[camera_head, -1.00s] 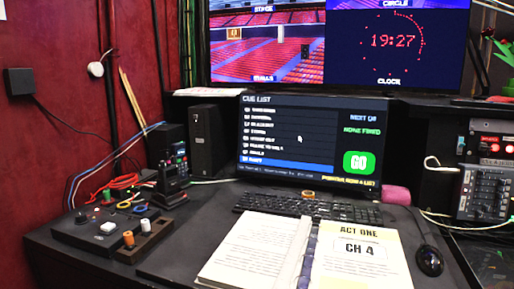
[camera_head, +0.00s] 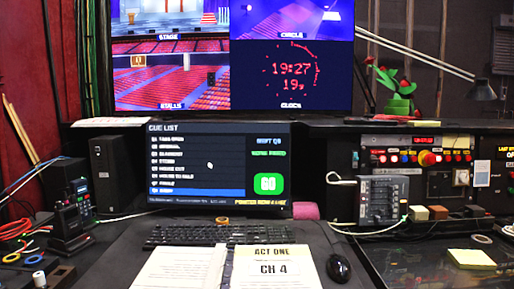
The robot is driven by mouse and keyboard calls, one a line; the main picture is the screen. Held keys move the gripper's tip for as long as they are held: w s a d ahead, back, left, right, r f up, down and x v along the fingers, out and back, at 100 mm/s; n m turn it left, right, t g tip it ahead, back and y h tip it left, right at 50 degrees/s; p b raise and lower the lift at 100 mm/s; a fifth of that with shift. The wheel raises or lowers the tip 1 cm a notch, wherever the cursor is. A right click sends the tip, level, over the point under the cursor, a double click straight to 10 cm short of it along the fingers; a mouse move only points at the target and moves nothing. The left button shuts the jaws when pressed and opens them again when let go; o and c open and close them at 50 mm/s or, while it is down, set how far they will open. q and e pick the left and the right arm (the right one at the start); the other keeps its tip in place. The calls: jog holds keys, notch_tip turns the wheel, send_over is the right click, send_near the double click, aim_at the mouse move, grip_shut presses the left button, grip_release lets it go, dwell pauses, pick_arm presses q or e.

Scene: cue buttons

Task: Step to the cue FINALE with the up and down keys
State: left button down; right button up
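The monitor (camera_head: 218,165) shows a cue list of several small, blurred rows. The bottom row (camera_head: 196,192) has a bright blue highlight, and its word is too blurred to read surely. The row just above it (camera_head: 174,182) appears to read FINALE. A green GO button (camera_head: 266,184) is at the right of the screen. The black keyboard (camera_head: 220,235) lies on the desk below the monitor; its up and down keys are too small to pick out. Neither of my grippers is in view.
An open script (camera_head: 258,270) lies in front of the keyboard, with a black mouse (camera_head: 339,268) to its right. A black speaker (camera_head: 115,173) and a radio (camera_head: 72,215) stand left. A pink block (camera_head: 305,211) sits beside the monitor. A control panel (camera_head: 416,158) stands right.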

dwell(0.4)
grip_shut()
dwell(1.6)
